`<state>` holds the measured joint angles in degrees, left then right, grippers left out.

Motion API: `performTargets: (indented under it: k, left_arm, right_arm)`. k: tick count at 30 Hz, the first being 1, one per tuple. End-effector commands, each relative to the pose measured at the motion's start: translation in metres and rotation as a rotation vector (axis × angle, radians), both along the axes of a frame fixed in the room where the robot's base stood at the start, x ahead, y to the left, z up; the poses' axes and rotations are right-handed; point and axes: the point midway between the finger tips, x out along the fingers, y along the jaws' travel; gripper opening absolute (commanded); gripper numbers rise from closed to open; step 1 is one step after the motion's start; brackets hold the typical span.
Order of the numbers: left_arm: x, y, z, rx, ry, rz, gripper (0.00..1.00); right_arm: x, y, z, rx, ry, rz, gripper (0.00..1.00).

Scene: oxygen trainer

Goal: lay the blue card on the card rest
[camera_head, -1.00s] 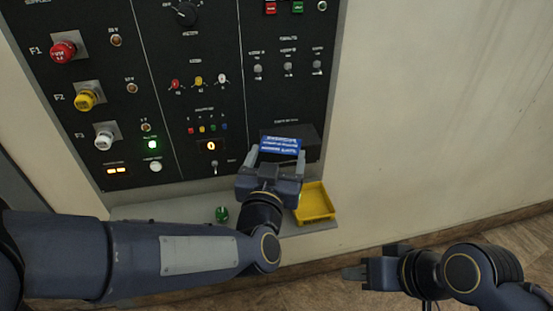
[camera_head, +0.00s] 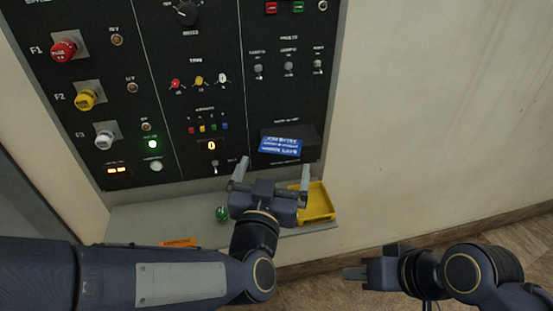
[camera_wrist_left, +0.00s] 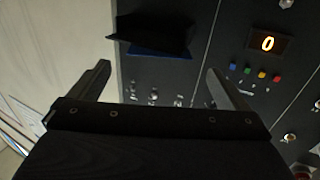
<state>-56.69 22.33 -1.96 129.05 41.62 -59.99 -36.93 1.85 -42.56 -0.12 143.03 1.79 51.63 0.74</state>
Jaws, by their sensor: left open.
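The blue card (camera_head: 280,145) with white lettering lies tilted on the black card rest (camera_head: 311,146) at the lower right of the panel. In the left wrist view the card (camera_wrist_left: 160,52) shows as a dark blue strip at the edge of the black rest (camera_wrist_left: 150,30). My left gripper (camera_head: 272,172) is open and empty, below the card and apart from it. Its two fingers (camera_wrist_left: 160,82) stand wide apart in the left wrist view. My right gripper (camera_head: 352,273) is at the lower right, away from the panel; its finger gap cannot be made out.
A yellow tray (camera_head: 320,204) sits on the grey shelf (camera_head: 180,213), close to my left gripper. A green round object (camera_head: 222,214) and an orange item (camera_head: 179,242) are also there. Knobs, switches and a lit display (camera_head: 211,146) fill the panel.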

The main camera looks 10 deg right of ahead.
Motion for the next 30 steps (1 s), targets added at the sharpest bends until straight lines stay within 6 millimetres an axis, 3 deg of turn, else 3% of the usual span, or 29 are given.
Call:
performTargets:
  k: [6, 13, 25, 30]
  left_arm:
    - [-0.045, 0.016, 0.001, -0.001, -0.002, -0.005, 0.98]
    - [-0.071, 0.026, 0.001, 0.001, -0.001, -0.002, 0.98]
    - [-0.070, 0.032, 0.001, -0.021, 0.025, -0.011, 0.98]
    - [-0.050, 0.059, 0.001, -0.135, 0.184, -0.094, 0.98]
  right_arm:
    - [0.000, 0.000, 0.001, 0.000, 0.000, 0.000, 0.36]
    - [0.000, 0.000, 0.002, 0.000, 0.000, 0.000, 0.36]
    - [0.000, 0.000, 0.002, 0.000, 0.000, 0.000, 0.36]
    - [0.000, 0.000, 0.002, 0.000, 0.000, 0.000, 0.36]
